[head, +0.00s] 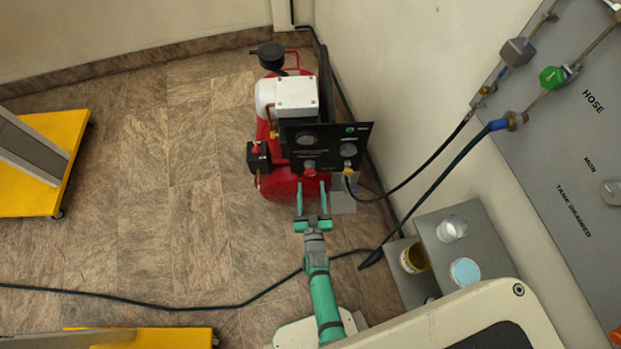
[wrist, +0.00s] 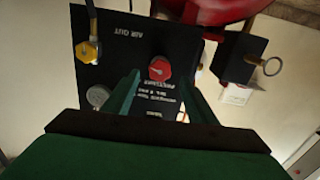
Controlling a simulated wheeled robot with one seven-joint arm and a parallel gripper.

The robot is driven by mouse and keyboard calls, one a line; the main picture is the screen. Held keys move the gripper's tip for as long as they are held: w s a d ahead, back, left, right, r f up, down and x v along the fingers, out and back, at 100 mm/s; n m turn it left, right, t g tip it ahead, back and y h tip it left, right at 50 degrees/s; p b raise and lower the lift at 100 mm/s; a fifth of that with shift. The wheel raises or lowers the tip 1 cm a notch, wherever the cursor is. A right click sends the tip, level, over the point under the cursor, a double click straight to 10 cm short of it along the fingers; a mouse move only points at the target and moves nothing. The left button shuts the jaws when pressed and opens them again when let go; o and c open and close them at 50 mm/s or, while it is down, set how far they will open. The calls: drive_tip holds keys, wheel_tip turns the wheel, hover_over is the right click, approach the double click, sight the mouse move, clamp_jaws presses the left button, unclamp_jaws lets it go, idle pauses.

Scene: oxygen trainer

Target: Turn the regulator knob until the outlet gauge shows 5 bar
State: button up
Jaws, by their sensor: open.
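The red regulator knob (head: 309,169) sits low on the black panel at the front of a red compressor. In the wrist view the knob (wrist: 159,68) is a red disc with pale marks, between and beyond the two fingers. A round grey dial (head: 348,150), perhaps the outlet gauge, is on the panel's right; its edge (wrist: 98,96) shows in the wrist view, and no reading is legible. My green gripper (head: 311,188) is open and empty, with its fingers pointing at the panel just below the knob. Its fingers (wrist: 156,88) appear apart from the knob.
A yellow hose fitting (wrist: 88,52) is beside the knob, with a black hose leading right. A black box with a ring (wrist: 271,66) stands at the other side. A grey stepped stand with cups (head: 452,228) is at right.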

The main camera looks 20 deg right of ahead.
sight(310, 175)
drive_tip(key=shift+x, duration=2.35)
drive_tip(key=c, duration=1.1)
